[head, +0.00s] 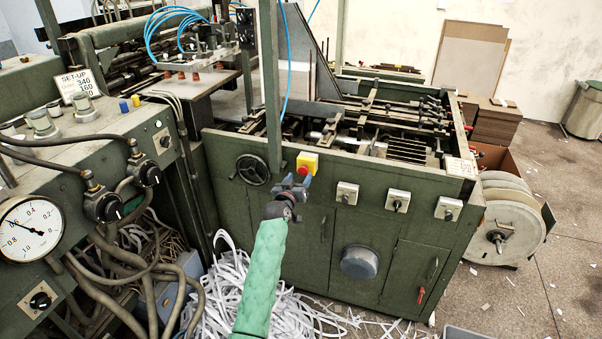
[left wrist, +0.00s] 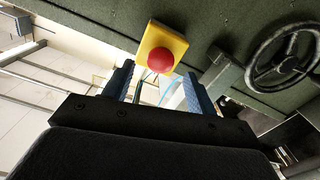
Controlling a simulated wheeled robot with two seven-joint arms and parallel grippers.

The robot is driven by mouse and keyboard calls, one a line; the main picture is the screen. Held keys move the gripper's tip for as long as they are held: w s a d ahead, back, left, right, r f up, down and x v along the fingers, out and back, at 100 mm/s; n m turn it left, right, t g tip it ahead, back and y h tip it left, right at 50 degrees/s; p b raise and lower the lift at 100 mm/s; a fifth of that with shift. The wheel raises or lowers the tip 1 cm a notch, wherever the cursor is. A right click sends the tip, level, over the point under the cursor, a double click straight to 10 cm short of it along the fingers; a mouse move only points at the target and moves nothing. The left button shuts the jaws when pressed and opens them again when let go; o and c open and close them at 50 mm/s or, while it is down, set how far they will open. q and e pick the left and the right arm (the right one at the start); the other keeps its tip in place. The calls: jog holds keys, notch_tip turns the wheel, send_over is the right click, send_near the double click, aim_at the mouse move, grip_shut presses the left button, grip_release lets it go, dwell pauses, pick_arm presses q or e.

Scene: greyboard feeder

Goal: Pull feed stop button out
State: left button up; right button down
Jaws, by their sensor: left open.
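The feed stop button (head: 303,170) is a red round knob on a yellow box (head: 311,158) on the green machine's front, near its top edge. In the left wrist view the red button (left wrist: 161,60) sits on its yellow box (left wrist: 153,37) between and just beyond the blue-grey fingers. My left gripper (head: 296,184) is open and empty in front of the button, partly covering its lower side in the head view. I cannot tell whether a finger touches the button. My right gripper is not in view.
A black handwheel (head: 253,169) is left of the button. Several grey switch boxes, one of them here (head: 346,193), are to the right. A green post (head: 270,90) rises close by on the left. White paper strips (head: 215,290) lie on the floor below.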

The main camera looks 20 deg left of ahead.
pick_arm(q)
jog(key=shift+w+p, duration=0.3)
jog(key=shift+w, duration=1.15)
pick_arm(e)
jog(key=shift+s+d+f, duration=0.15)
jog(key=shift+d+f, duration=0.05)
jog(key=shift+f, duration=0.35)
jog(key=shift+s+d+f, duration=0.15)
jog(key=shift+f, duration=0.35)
pick_arm(q)
grip_shut()
jog(key=shift+s, duration=0.6)
jog(key=shift+f, duration=0.15)
jog(key=shift+c, duration=1.3)
grip_release()
jog(key=shift+o, duration=1.3)
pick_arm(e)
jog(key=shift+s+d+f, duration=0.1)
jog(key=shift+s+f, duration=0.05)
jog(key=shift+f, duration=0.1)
